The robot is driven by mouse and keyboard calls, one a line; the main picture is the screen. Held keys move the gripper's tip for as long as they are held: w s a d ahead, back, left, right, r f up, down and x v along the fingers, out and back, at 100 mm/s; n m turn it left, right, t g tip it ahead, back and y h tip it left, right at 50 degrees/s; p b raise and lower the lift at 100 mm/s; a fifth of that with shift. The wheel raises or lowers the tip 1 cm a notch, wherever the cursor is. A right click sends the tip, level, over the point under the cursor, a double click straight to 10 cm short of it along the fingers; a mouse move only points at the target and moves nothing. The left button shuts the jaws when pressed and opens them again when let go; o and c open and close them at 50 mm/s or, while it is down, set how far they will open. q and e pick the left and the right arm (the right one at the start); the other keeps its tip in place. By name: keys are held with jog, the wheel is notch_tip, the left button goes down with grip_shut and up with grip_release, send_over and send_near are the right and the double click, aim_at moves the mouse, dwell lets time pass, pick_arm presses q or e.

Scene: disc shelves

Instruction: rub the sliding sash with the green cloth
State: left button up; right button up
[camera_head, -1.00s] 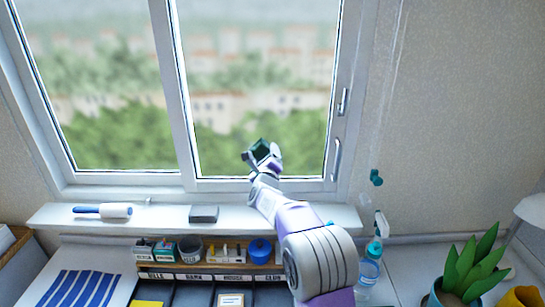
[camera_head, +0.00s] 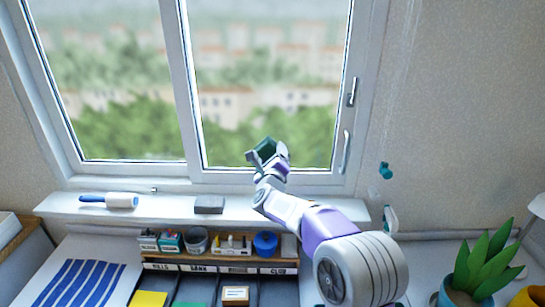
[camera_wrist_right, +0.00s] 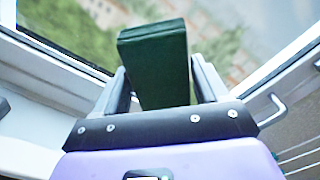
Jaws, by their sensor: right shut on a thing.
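The window's right-hand sash (camera_head: 190,95), taken as the sliding sash, has a white frame with handles at its right side. My right gripper (camera_head: 267,153) is raised in front of the lower part of this sash's glass. It is shut on the green cloth (camera_head: 262,147), a dark green folded block that also shows between the fingers in the right wrist view (camera_wrist_right: 155,65). I cannot tell whether the cloth touches the glass. My left gripper is not in view.
The sill below holds a blue-handled roller (camera_head: 110,201) and a grey block (camera_head: 209,205). Below it is a small rack (camera_head: 220,260) with pots and boxes. A potted plant (camera_head: 482,265) stands at right. A teal hook (camera_head: 386,170) is on the wall.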

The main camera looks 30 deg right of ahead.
jog(key=shift+s+a, duration=0.15)
jog(key=shift+s, duration=0.05)
jog(key=shift+b+v, duration=0.35)
jog(key=shift+v, duration=1.2)
jog(key=shift+w+f, duration=0.1)
